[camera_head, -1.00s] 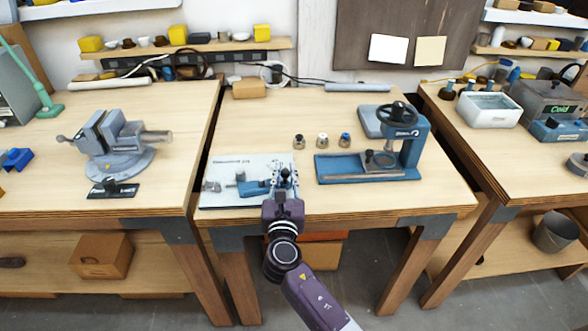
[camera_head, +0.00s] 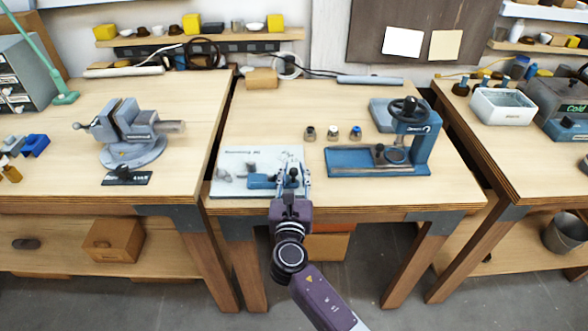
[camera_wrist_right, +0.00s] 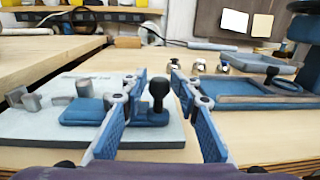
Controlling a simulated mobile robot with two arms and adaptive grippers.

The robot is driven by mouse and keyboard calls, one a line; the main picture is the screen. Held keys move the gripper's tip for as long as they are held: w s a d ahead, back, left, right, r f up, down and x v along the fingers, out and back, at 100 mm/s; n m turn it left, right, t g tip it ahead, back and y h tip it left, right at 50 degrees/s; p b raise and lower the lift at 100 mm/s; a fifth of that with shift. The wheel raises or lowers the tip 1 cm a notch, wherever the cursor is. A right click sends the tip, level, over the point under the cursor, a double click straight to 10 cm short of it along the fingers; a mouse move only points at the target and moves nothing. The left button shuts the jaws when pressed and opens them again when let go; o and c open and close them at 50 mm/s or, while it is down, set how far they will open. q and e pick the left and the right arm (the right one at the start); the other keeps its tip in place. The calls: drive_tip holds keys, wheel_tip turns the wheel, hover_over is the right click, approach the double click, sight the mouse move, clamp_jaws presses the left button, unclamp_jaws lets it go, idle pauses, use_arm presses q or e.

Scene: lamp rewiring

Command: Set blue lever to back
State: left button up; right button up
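The blue lever piece (camera_head: 262,182) lies on a pale board at the front left of the middle bench. It also shows in the right wrist view (camera_wrist_right: 84,110), with a black round-knobbed stem (camera_wrist_right: 158,90) at its right end. My right gripper (camera_head: 293,176) is at the right end of the board. Its blue-padded fingers are open, one on each side of the knob in the wrist view (camera_wrist_right: 160,85), with gaps on both sides. I cannot tell how deep the knob sits between them. My left gripper is not in view.
The pale board (camera_head: 228,184) also carries small grey fittings. Three small cylinders (camera_head: 333,132) stand behind it to the right. A blue press (camera_head: 412,140) with a handwheel stands right of the board. A grey vise (camera_head: 130,135) is on the left bench. The bench front edge is close.

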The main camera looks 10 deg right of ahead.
drive_tip(key=shift+o, duration=0.6)
drive_tip(key=shift+r, duration=0.15)
drive_tip(key=shift+s, duration=0.2)
drive_tip(key=v, duration=1.1)
drive_tip(key=shift+s, duration=0.25)
drive_tip(key=shift+a, duration=0.15)
